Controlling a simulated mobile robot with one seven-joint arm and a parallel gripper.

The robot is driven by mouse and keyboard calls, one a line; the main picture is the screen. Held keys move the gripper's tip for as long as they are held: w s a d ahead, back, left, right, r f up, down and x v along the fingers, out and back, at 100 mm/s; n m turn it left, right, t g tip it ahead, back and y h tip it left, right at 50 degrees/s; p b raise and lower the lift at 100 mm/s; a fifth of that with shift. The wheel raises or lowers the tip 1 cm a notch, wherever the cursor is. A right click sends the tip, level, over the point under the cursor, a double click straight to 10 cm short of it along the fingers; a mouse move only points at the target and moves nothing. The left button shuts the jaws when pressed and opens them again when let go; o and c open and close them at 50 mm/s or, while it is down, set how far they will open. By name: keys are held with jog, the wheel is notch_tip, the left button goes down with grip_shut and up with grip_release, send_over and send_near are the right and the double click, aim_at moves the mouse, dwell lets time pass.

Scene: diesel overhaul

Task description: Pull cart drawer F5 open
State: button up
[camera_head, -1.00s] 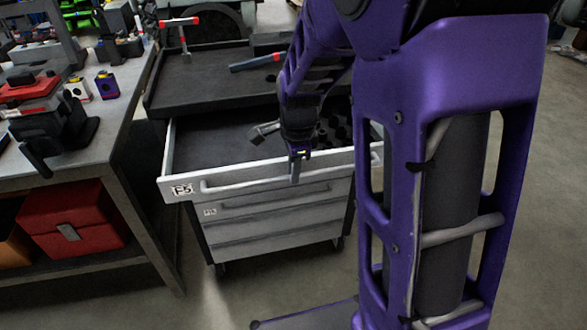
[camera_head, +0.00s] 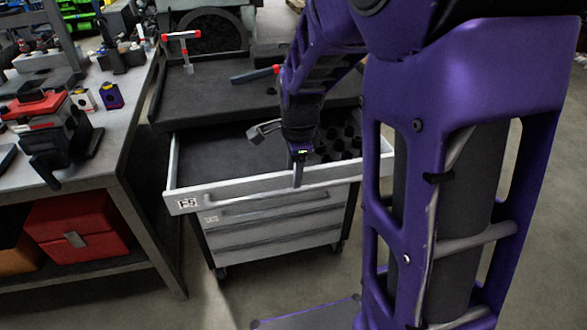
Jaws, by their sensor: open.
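The cart drawer F5 (camera_head: 240,193) is the top drawer of the tool cart (camera_head: 165,112). It is pulled out, and its dark inside shows behind the white front. The F5 label sits at the left end of that front, with a long bar handle along it. My gripper (camera_head: 298,178) is at the drawer's front near its middle, pointing down with a finger in front of the white front. The jaws are open. Whether a finger touches the handle cannot be told, and the far finger is hidden.
Closed drawers (camera_head: 265,238) lie below F5. A workbench (camera_head: 100,165) with tools stands close at the left, with a red box (camera_head: 78,228) on its lower shelf. A hammer (camera_head: 255,74) lies on the cart top. Bare floor shows in front of the cart.

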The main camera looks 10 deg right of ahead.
notch_tip(320, 180, up, 12)
jog(key=s+p, duration=0.1)
jog(key=s, duration=0.1)
jog(key=shift+s+f+p, duration=0.15)
jog(key=shift+f+p, duration=0.05)
jog(key=shift+p, duration=0.2)
